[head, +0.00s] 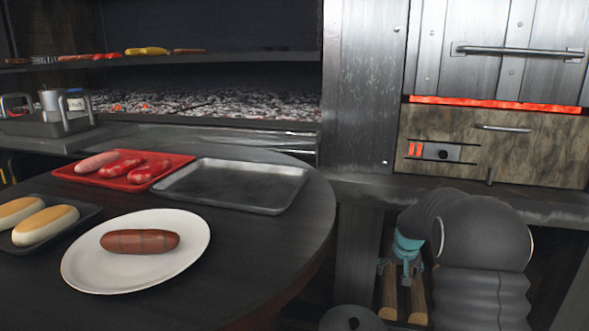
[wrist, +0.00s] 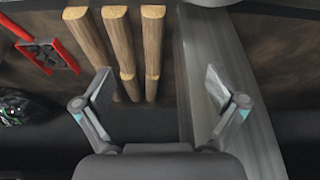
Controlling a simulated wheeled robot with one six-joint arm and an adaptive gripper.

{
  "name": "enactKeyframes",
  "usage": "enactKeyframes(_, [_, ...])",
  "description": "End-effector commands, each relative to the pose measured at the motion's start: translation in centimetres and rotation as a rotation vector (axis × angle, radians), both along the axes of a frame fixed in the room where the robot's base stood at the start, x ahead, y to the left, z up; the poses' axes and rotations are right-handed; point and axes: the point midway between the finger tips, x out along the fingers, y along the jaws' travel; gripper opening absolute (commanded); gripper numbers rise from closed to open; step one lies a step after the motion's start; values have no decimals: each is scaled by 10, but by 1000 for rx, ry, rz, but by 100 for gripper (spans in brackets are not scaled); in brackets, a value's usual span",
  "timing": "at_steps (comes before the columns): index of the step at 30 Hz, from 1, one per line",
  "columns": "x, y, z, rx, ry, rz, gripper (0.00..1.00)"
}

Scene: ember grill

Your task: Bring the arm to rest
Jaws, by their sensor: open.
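My arm (head: 480,235) is folded at the lower right of the head view, in front of the oven cabinet. My gripper (wrist: 160,100) shows in the wrist view with its two fingers spread wide apart and nothing between them. Wooden sticks (wrist: 122,45) stand beyond and beside the left finger; I cannot tell the distance. A metal post (wrist: 210,60) runs behind the right finger.
A round dark table (head: 255,235) at left holds a white plate (head: 190,255) with a sausage (head: 140,241), a red tray (head: 185,160) of sausages, an empty metal tray (head: 232,185) and a bun tray (head: 85,212). Glowing coals (head: 220,104) lie behind. A red tool (wrist: 45,52) is at left.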

Motion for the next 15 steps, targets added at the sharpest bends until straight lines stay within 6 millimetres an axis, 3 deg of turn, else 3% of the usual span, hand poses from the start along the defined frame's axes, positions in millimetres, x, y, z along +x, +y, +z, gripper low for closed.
enactKeyframes(1, [-12, 9, 25, -2, -9, 9, 96])
enactKeyframes(6, [-55, 36, 83, -5, -26, 36, 96])
enactKeyframes(15, [-143, 79, 162, -10, -57, 83, 96])
